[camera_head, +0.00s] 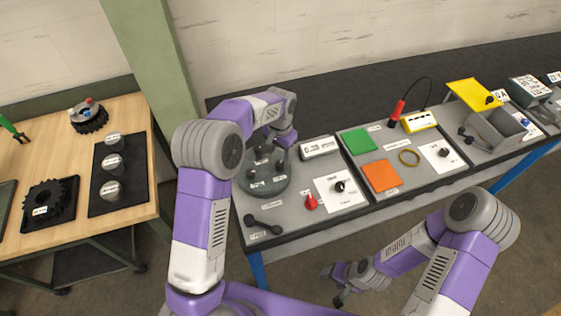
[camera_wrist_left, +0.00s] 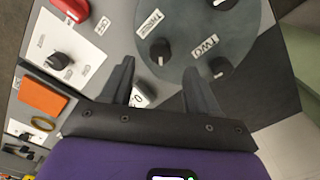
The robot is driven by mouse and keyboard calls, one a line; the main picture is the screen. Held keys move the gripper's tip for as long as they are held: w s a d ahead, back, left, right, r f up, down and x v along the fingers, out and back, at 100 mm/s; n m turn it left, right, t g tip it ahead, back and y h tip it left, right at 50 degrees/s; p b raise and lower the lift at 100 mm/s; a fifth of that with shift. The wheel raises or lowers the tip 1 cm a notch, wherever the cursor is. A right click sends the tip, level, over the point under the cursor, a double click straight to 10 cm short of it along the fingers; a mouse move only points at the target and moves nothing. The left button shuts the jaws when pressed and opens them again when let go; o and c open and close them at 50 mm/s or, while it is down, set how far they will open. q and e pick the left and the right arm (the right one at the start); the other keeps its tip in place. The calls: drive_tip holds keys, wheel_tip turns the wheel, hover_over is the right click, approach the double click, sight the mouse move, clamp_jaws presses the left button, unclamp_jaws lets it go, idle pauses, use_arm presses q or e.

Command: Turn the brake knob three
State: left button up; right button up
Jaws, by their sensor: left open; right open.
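A round grey disc (camera_head: 282,187) carries several black knobs with white labels. In the left wrist view, the knob labelled THREE (camera_wrist_left: 160,50) lies between and just beyond the fingertips of my left gripper (camera_wrist_left: 158,67). The knob labelled TWO (camera_wrist_left: 221,68) is to the right of it, near the right finger. Another knob (camera_wrist_left: 222,4) is cut by the top edge. My left gripper is open and empty, pointing at the disc; in the head view my arm hides part of it. My right gripper (camera_head: 334,285) is open and empty, low in front of the bench.
Beside the disc are a white card with a black knob (camera_head: 340,187), a red piece (camera_head: 311,202), a black lever (camera_head: 262,224) and a display box (camera_head: 318,147). Green (camera_head: 357,141) and orange (camera_head: 381,176) squares lie further right. A wooden table (camera_head: 128,112) stands at left.

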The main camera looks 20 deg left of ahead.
sight(280, 163)
use_arm(q)
drive_tip(key=shift+f, duration=2.8)
drive_tip(key=c, duration=1)
drive_tip(key=shift+n, duration=2)
drive_tip(key=shift+c, duration=0.2)
drive_tip(key=o, duration=1)
drive_tip(key=shift+o, duration=0.2)
wheel_tip(280, 163, up, 8)
drive_tip(key=shift+f, duration=0.15)
